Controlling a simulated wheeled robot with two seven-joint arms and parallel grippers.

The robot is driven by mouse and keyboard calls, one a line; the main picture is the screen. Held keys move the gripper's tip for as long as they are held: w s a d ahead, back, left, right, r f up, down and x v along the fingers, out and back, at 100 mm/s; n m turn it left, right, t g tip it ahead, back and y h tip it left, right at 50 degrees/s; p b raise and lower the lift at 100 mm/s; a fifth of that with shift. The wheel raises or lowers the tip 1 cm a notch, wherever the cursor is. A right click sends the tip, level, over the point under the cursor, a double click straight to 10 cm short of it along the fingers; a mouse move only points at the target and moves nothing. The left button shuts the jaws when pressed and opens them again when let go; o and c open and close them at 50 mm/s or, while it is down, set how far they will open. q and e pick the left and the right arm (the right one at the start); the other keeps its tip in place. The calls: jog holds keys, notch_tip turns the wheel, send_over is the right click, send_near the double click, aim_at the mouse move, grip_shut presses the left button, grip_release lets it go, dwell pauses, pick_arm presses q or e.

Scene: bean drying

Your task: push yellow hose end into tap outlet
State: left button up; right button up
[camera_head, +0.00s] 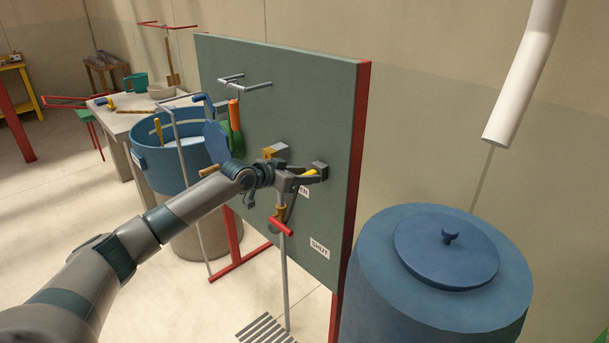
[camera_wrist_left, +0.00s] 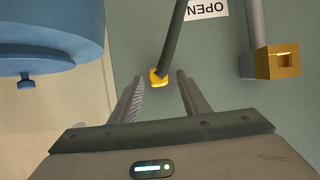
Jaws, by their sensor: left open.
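The yellow hose end (camera_wrist_left: 158,77) sits on a dark hose (camera_wrist_left: 173,40) in front of the grey-green panel. In the left wrist view it lies between the fingertips of my left gripper (camera_wrist_left: 160,82), which is open with gaps on both sides. In the head view the yellow end (camera_head: 311,173) shows at the gripper's tips (camera_head: 318,174). A square grey fitting with a brass-coloured face (camera_wrist_left: 278,62) stands to the right in the wrist view, apart from the hose end; it may be the tap outlet. A tap with a red handle (camera_head: 281,227) is below the gripper in the head view. My right gripper is not in view.
The upright panel (camera_head: 310,100) has a red edge and signs, including SHUT (camera_head: 320,247). A blue lidded barrel (camera_head: 420,300) stands close on the right. A blue tub (camera_head: 170,165) is behind my arm. A white pipe (camera_head: 525,75) hangs at upper right.

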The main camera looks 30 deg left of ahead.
pick_arm(q)
grip_shut()
jog(key=shift+s+a, duration=0.15)
jog(key=shift+s, duration=0.15)
dwell(0.4)
jog(key=shift+s+a+p, duration=0.25)
jog(key=shift+s+p, duration=0.1)
jog(key=shift+s, duration=0.35)
jog(key=shift+s+a+p, duration=0.2)
jog(key=shift+s+p, duration=0.2)
jog(key=shift+s, duration=0.3)
jog(key=shift+s+a+p, duration=0.25)
jog(key=shift+s+p, duration=0.1)
jog(key=shift+s, duration=0.35)
jog(key=s+d+f+m+g+h+b, duration=0.2)
jog(key=s+d+f+m+h+b, duration=0.15)
jog(key=s+d, duration=0.75)
jog(key=s+d+f+m+g+h+b, duration=0.1)
jog(key=s+d+m, duration=0.1)
jog(key=s+d, duration=0.3)
jog(key=s+d+f+m+g+h+b, duration=0.1)
jog(key=s+d, duration=0.4)
jog(key=s, duration=0.6)
jog(key=shift+m+g+h+b, duration=0.35)
jog(key=shift+g+h+b, duration=0.2)
jog(key=shift+h, duration=0.1)
